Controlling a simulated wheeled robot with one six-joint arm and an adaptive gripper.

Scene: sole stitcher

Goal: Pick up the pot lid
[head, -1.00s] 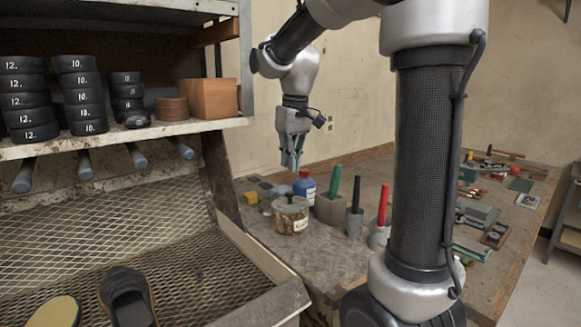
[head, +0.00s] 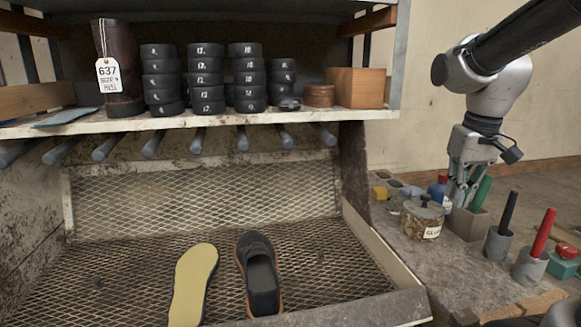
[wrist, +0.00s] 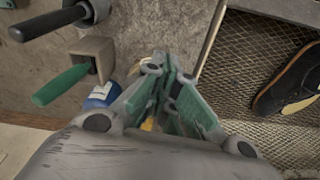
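The pot lid (head: 424,200) is a grey disc with a dark knob on top of a glass glue pot (head: 420,223) with a white label. The pot stands on the bench just right of the mesh tray. My gripper (head: 459,203) points down beside the lid, to its right in the head view, and looks apart from it. In the wrist view, the green-padded fingers (wrist: 168,82) appear partly open with nothing clearly held. They hide most of what lies below, and I cannot make out the lid there.
A blue bottle (wrist: 101,95) and a green-handled tool (wrist: 60,86) in a block stand close to the gripper. Black (head: 508,212) and red (head: 544,232) handles rise from holders at right. The mesh tray (head: 120,262) holds a shoe (head: 260,275) and a sole (head: 193,285).

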